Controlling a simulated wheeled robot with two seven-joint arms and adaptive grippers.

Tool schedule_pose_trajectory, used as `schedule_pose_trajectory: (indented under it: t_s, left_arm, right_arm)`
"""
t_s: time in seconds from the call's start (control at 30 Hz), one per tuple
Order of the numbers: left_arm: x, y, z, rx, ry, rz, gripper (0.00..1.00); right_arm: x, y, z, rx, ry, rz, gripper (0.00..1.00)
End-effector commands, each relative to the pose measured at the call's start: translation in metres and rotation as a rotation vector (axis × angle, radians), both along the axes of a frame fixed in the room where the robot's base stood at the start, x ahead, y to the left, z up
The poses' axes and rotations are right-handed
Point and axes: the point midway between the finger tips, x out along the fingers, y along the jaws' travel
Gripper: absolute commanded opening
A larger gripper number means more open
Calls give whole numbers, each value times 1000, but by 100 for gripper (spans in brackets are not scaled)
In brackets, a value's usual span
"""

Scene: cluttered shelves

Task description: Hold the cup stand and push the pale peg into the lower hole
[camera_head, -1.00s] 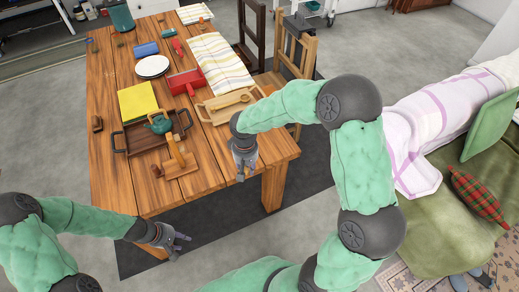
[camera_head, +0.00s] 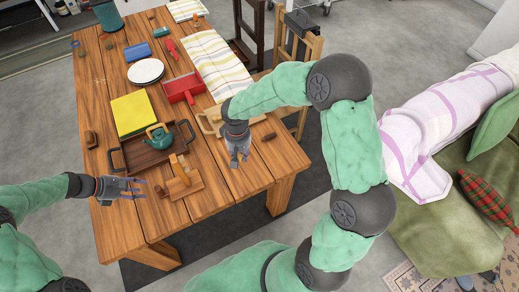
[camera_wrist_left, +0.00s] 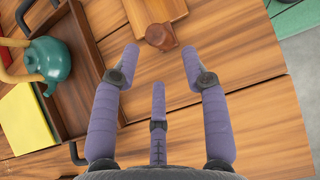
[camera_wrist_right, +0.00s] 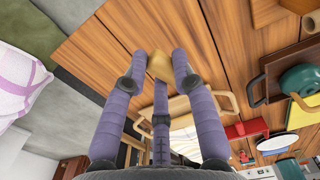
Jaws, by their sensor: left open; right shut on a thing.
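The wooden cup stand (camera_head: 193,187), a flat base with an upright post, stands on the table near the front edge. My left gripper (camera_head: 138,187) is open and empty just left of the stand. In the left wrist view the stand's base (camera_wrist_left: 170,8) and a round brown part (camera_wrist_left: 159,36) lie just beyond the open fingertips (camera_wrist_left: 161,55). My right gripper (camera_head: 238,163) is right of the stand, above the table. It is shut on the pale peg (camera_wrist_right: 159,66), seen between the fingers in the right wrist view. The stand's holes cannot be made out.
A dark tray (camera_head: 117,160) with a teal teapot (camera_head: 159,139) is behind the stand. A pale wooden tray (camera_head: 208,122) is behind my right gripper. A small brown piece (camera_head: 268,137) lies to its right. A red dustpan (camera_head: 184,88) and yellow book (camera_head: 132,113) are farther back.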

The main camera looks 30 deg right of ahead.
Motion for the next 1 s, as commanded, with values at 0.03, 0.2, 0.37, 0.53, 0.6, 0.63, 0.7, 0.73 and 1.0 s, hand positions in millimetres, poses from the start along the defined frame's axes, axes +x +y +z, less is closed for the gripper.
schedule_pose_trajectory:
  t_s: [0.03,0.2,0.37,0.53,0.6,0.63,0.7,0.73,1.0]
  left_arm:
    - [0,0,0,-1,1,2,45]
    - [0,-5,-7,-2,1,0,45]
    - [-1,-17,-21,-2,2,-2,45]
    - [-1,-30,-38,-2,2,-1,45]
    - [-1,-36,-44,-1,2,-2,45]
    - [-1,-38,-46,-1,2,-1,45]
    - [-1,-42,-51,-1,1,-1,45]
    - [-1,-43,-53,-1,1,-1,45]
    - [-1,-52,-61,-1,1,-1,45]
  right_arm:
    - [0,0,0,0,0,0,0]
    - [0,0,-5,0,0,0,0]
    - [0,0,-16,0,0,0,0]
    - [0,0,-29,0,0,0,0]
    - [0,0,-32,0,0,0,0]
    - [0,0,-33,0,0,0,0]
    - [0,0,-35,0,0,0,0]
    - [0,0,-36,0,0,0,0]
    - [0,0,-40,0,0,0,0]
